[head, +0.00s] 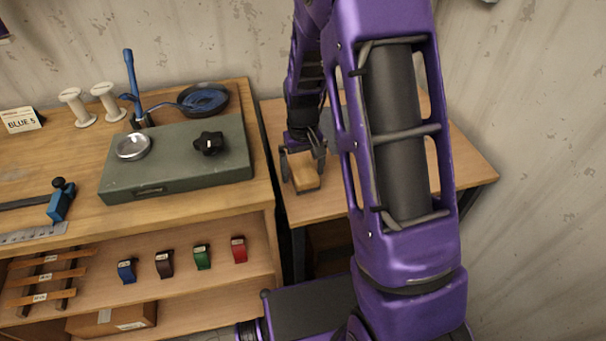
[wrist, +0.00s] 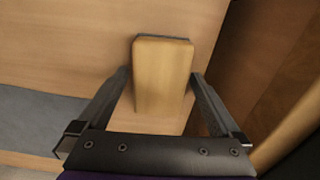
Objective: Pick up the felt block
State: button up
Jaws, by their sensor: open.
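The felt block (head: 305,174) looks like a small wooden block with a thin grey layer along one edge. It rests on the right-hand wooden table, near its left edge. In the wrist view the block (wrist: 163,75) stands between the two fingers, its far end reaching beyond the fingertips. My gripper (head: 303,170) is open around the block, one finger on each side. In the wrist view, my gripper (wrist: 162,78) shows a gap to the block at the left finger; the right finger is close to the block, and I cannot tell whether it touches.
The right table (head: 465,165) is partly hidden by my arm. A left workbench (head: 262,150) carries a green box (head: 175,185) with a metal dish (head: 133,146) and black knob (head: 209,142). Behind are a dark pan (head: 215,97) and white spools (head: 77,107).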

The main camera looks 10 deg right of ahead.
aim_at(303, 169)
jog(key=c, duration=1.3)
notch_tip(303, 169, up, 10)
jog(key=shift+p, duration=0.65)
